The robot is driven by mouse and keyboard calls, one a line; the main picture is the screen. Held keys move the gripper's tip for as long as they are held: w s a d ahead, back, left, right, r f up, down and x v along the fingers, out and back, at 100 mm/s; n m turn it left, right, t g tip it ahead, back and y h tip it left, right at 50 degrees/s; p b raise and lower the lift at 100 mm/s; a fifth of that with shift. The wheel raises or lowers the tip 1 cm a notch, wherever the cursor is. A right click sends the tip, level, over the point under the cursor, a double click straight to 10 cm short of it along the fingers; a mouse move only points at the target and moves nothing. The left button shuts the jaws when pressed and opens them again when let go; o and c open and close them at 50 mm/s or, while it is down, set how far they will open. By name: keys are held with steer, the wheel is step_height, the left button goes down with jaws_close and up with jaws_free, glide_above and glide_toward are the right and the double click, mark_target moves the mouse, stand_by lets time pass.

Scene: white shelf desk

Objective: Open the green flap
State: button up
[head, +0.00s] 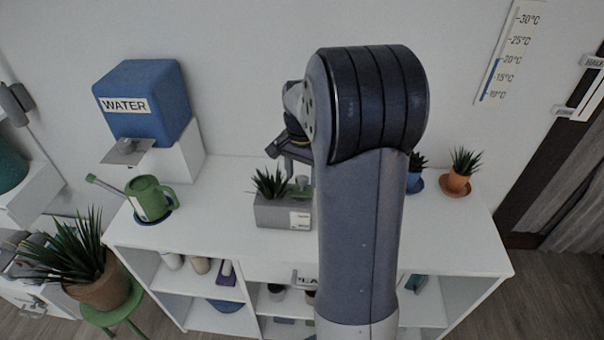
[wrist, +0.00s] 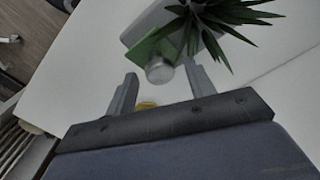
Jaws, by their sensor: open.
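The green flap (wrist: 150,44) shows in the wrist view beside a spiky plant, on a pale box. A round silver knob (wrist: 158,70) stands at its near edge. My gripper (wrist: 160,74) is open, with one finger on either side of the knob's near end; I cannot tell whether they touch it. In the head view my gripper (head: 280,150) is partly hidden by my arm, above the grey planter box (head: 283,212) on the white desk. A small greenish piece (head: 301,184) at that box's right end seems to be the flap, but it is partly hidden.
The plant's leaves (wrist: 240,14) spread close to the right finger. On the desk (head: 228,215) stand a green watering can (head: 150,198) and a blue water tank (head: 145,97) to the left, and an orange pot (head: 455,182) to the right. Bare desk lies around the planter.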

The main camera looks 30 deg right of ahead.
steer(key=shift+f, duration=0.2)
steer(key=c, duration=1)
steer(key=shift+o, duration=0.2)
